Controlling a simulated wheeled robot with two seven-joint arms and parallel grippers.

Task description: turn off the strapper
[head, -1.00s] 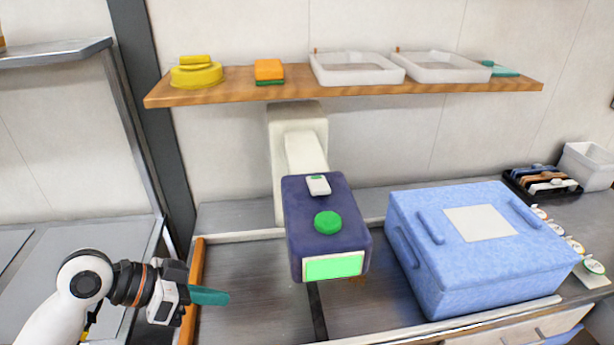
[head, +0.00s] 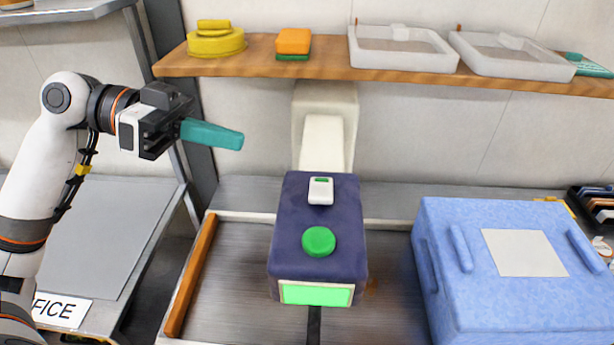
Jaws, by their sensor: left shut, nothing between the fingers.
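The strapper head (head: 285,225) is a dark blue box on a cream column (head: 322,135) at the wall, in the middle of the head view. On its top are a round green button (head: 318,241) and a small white switch (head: 320,191) with a green mark. A green lit panel (head: 316,294) is on its front. My left gripper (head: 240,140), with teal fingers, is shut and empty. It is up and to the left of the strapper, apart from it. My right gripper is not in view.
A blue insulated box (head: 440,215) stands right of the strapper. A wooden shelf (head: 380,75) above holds a yellow object (head: 215,42), an orange and green sponge (head: 293,44) and white trays (head: 400,62). An orange-brown rail (head: 190,275) edges the work surface's left side.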

